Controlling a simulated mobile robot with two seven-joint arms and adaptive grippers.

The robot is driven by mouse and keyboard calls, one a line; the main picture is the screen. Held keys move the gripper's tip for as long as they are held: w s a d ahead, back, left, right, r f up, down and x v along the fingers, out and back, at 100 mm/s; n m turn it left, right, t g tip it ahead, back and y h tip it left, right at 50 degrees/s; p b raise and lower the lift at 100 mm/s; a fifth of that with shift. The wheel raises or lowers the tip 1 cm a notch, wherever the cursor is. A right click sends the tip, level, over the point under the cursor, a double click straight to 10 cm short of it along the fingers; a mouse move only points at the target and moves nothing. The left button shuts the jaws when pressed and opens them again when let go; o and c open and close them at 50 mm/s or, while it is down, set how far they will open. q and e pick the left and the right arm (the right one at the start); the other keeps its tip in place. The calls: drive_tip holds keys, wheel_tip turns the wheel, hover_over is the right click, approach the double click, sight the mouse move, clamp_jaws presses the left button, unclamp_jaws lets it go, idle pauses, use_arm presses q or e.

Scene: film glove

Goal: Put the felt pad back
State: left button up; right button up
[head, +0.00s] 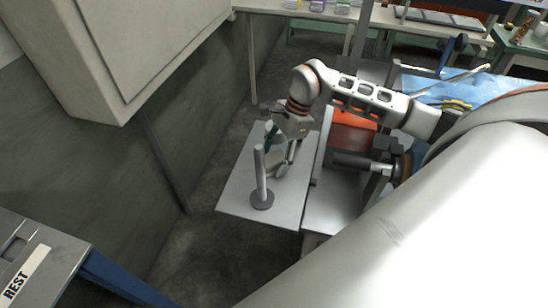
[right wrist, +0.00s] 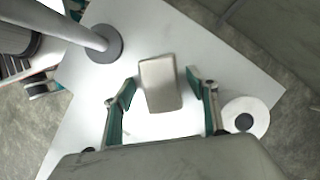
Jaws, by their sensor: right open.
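A beige-grey rounded rectangular piece, which looks like the felt pad (right wrist: 161,84), lies on the pale tabletop in the right wrist view. My right gripper (right wrist: 160,90) is open, with one teal-lined finger on each side of the pad and a visible gap to each. In the head view my right gripper (head: 280,156) points down over the small pale table, behind the grey post. The pad is hard to make out there. I cannot tell the fingertips' height above the table. My left gripper is not in view.
A grey post (head: 261,178) on a round base stands close to the right gripper. A white roll-like disc (right wrist: 246,117) with a dark centre lies right of the pad. A wall cabinet (head: 140,50) is at left. The pale table's (head: 235,195) front left is bare.

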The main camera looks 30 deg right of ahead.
drive_tip(key=v, duration=1.2)
drive_tip(key=shift+s, duration=0.1)
